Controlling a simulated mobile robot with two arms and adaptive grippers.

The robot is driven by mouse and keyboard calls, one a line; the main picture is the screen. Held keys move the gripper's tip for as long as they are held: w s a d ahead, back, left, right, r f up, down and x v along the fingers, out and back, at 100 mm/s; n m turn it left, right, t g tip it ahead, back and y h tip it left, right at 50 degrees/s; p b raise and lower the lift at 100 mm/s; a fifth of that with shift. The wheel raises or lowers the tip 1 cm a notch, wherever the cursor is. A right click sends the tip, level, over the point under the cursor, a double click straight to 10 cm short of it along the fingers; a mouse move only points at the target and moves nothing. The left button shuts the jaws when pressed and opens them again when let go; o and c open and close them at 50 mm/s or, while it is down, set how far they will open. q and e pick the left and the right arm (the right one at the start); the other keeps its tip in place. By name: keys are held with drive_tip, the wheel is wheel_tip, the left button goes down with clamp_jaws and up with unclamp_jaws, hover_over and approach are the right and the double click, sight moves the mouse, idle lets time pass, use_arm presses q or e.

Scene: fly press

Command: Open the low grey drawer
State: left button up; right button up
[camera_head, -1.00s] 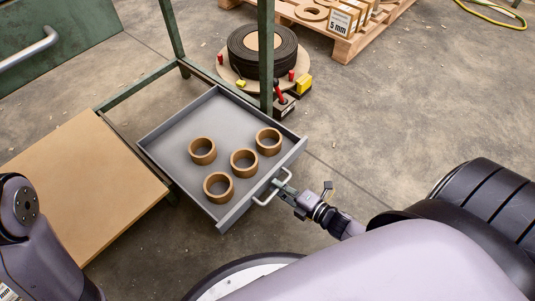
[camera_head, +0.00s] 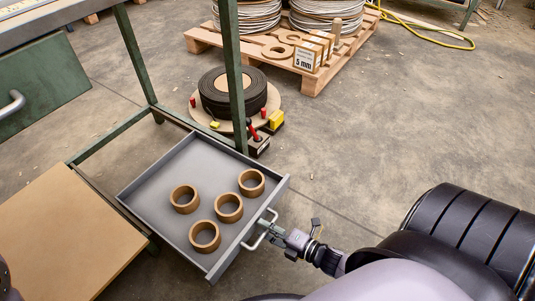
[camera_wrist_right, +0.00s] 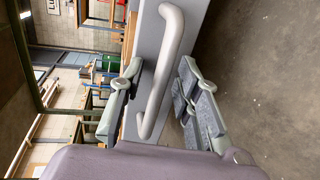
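The low grey drawer (camera_head: 168,172) stands pulled out from under the green frame, with its inside in full view. Several brown rings (camera_head: 229,207) lie in it. Its pale bar handle (camera_head: 258,232) is on the front face, and it also shows in the right wrist view (camera_wrist_right: 166,70). My right gripper (camera_head: 268,229) is at this handle. In the right wrist view my right gripper's fingers (camera_wrist_right: 158,95) are spread on either side of the bar, with gaps visible, so it looks open around the handle. My left gripper is out of view.
A brown board (camera_head: 55,230) lies left of the drawer. A green post (camera_head: 232,75) rises behind it. A black coil (camera_head: 233,92) on a round board and a pallet (camera_head: 318,75) with boxes and reels stand farther back.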

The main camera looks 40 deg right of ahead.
drive_tip(key=v, duration=1.2)
drive_tip(key=shift+s, duration=0.1)
idle(0.4)
